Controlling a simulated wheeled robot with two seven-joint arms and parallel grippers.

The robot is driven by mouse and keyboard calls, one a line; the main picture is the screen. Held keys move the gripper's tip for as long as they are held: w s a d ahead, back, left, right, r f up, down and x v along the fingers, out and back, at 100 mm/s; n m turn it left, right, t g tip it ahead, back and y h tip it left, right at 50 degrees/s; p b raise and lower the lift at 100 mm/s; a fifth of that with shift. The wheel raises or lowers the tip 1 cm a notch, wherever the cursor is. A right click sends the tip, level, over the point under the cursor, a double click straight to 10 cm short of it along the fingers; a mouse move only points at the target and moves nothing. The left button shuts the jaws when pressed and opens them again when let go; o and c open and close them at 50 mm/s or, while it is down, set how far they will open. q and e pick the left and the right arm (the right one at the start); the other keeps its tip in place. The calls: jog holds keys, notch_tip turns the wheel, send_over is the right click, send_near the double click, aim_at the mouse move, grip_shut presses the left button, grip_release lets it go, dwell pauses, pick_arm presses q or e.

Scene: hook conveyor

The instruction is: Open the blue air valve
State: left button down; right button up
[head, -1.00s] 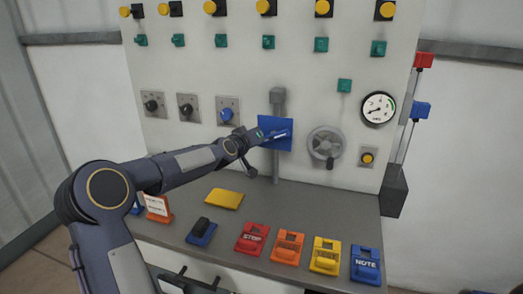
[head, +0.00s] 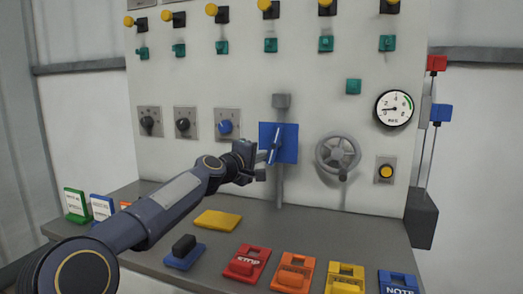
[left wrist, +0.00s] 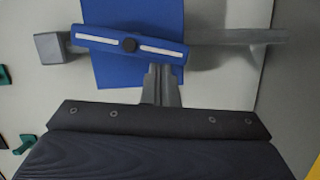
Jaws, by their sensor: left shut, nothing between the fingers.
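The blue air valve is a blue square plate (head: 291,146) on a grey vertical pipe, with a blue bar handle (head: 274,146) in front. The handle stands steep, tilted a little off the pipe's line. In the left wrist view the handle (left wrist: 95,37) has two white stripes and a dark central knob, and runs nearly along the pipe (left wrist: 235,36). My left gripper (head: 260,166) is shut and empty just left of the valve. Its fingertips (left wrist: 160,72) overlap the handle's edge in the left wrist view; I cannot tell whether they touch. My right gripper is out of view.
A grey handwheel (head: 338,154) and a pressure gauge (head: 394,108) are right of the valve. The shelf below holds a yellow block (head: 217,220) and several coloured lock tags (head: 248,263).

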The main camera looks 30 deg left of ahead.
pick_arm(q)
jog(key=shift+d+f+n+b, duration=0.35)
jog(key=shift+n+b, duration=0.5)
jog(key=shift+n, duration=0.05)
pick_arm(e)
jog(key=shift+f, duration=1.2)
pick_arm(q)
jog(key=shift+t, duration=0.3)
jog(key=shift+w, duration=0.1)
